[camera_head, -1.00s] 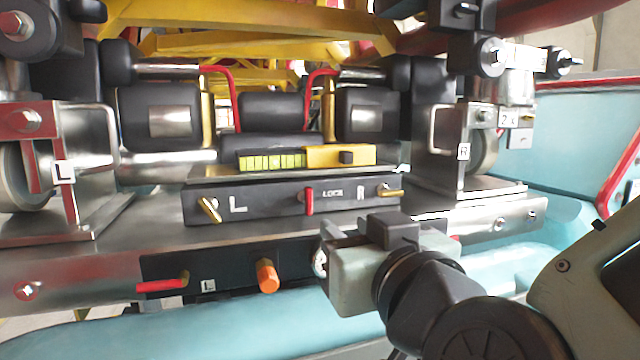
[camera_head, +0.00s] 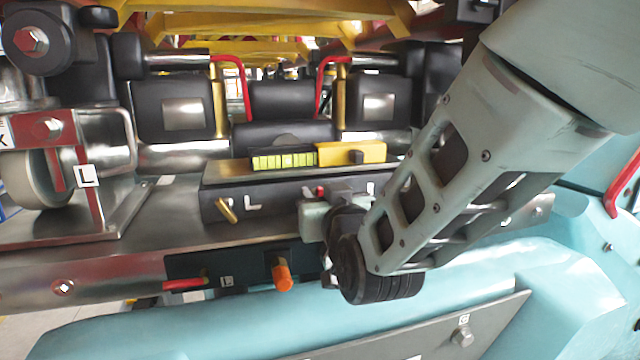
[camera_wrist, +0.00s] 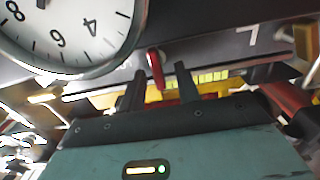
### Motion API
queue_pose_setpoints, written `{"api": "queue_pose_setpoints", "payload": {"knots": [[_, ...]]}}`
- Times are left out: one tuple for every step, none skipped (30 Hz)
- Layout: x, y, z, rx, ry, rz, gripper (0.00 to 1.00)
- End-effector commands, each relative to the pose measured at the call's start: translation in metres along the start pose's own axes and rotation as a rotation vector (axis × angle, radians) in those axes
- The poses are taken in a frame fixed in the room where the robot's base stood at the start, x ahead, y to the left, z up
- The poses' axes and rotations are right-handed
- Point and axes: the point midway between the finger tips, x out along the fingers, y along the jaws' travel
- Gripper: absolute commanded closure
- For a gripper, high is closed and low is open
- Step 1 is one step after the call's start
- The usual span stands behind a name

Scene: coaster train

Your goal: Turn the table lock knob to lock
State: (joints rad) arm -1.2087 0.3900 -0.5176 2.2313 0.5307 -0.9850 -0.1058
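The red table lock knob (camera_head: 320,191) is on the middle of the black panel (camera_head: 285,205), mostly hidden behind my gripper in the head view. In the wrist view the red knob (camera_wrist: 155,68) is a narrow upright lever. The two dark fingers of my gripper (camera_wrist: 161,72) stand apart on either side of it, with the left finger closer. Whether a finger touches the knob is unclear. In the head view my gripper (camera_head: 325,210) is in front of the panel, its fingertips hidden. The LOCK label is covered there.
A brass lever (camera_head: 226,210) beside the L mark sits left on the panel. Below are an orange knob (camera_head: 282,277) and a red lever (camera_head: 184,285). A yellow-green level strip (camera_head: 284,161) lies above. A round white dial (camera_wrist: 70,30) is close at upper left in the wrist view.

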Motion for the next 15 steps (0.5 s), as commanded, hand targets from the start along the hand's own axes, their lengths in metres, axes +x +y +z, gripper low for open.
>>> {"api": "queue_pose_setpoints", "payload": {"knots": [[0.0039, 0.0004, -0.0013, -0.002, 0.000, 0.001, 0.67], [0.0055, 0.0005, -0.0008, -0.001, -0.001, 0.001, 0.67], [0.0072, 0.0006, -0.0003, 0.000, -0.001, 0.001, 0.67], [0.0082, 0.0006, -0.0002, 0.000, -0.001, 0.001, 0.67], [0.0090, 0.0006, -0.0002, 0.000, 0.000, 0.001, 0.67], [0.0096, 0.0006, 0.0000, 0.001, 0.000, 0.001, 0.67], [0.0098, 0.0006, 0.0001, 0.001, 0.000, 0.001, 0.67], [0.0099, 0.0006, 0.0002, 0.001, 0.000, 0.001, 0.67], [0.0099, 0.0005, 0.0004, 0.001, 0.000, 0.001, 0.67], [0.0098, 0.0005, 0.0005, 0.001, 0.000, 0.001, 0.67], [0.0097, 0.0005, 0.0005, 0.001, 0.000, 0.001, 0.67], [0.0097, 0.0004, 0.0006, 0.001, 0.000, 0.001, 0.67], [0.0096, 0.0004, 0.0006, 0.001, 0.000, 0.001, 0.67], [0.0096, 0.0004, 0.0006, 0.001, 0.000, 0.000, 0.76], [0.0095, 0.0004, 0.0006, 0.001, 0.000, 0.000, 0.87]]}}
